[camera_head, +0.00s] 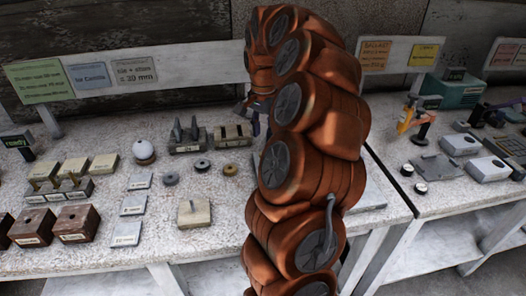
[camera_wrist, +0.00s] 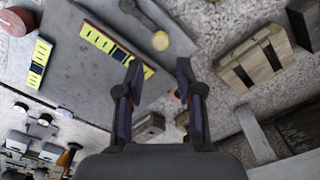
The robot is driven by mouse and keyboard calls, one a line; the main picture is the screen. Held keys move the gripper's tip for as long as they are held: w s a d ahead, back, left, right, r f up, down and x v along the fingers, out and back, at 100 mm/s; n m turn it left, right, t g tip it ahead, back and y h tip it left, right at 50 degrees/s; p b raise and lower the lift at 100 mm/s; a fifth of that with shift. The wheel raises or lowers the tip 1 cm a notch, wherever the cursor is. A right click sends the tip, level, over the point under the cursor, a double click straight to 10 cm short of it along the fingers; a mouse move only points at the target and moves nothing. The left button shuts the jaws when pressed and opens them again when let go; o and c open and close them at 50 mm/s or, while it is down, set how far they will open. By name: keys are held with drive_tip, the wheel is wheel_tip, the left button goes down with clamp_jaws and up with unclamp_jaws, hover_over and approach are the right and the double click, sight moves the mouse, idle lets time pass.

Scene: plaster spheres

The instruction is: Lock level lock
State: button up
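My gripper (camera_wrist: 157,70) is open, with its two dark fingers apart in the wrist view. A grey plate (camera_wrist: 75,55) lies beyond and to the left of the fingers. It carries a yellow-and-dark marked strip (camera_wrist: 113,47), whose near end is close to the left fingertip. A round ochre knob (camera_wrist: 160,41) on a dark bar sits above the gap between the fingertips. I cannot tell for sure which part is the level lock. Nothing is visibly held. In the head view my arm hides most of the gripper and the plate.
A slotted wooden block (camera_wrist: 255,57) lies right of the fingers. A second yellow strip (camera_wrist: 40,62) and a reddish round piece (camera_wrist: 15,21) lie left. In the head view, the speckled table (camera_head: 95,255) holds a white sphere (camera_head: 144,151) and brown boxes (camera_head: 77,223); another table stands right.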

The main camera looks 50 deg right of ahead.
drive_tip(key=shift+f+p, duration=0.7)
drive_tip(key=shift+f, duration=3.05)
clamp_jaws()
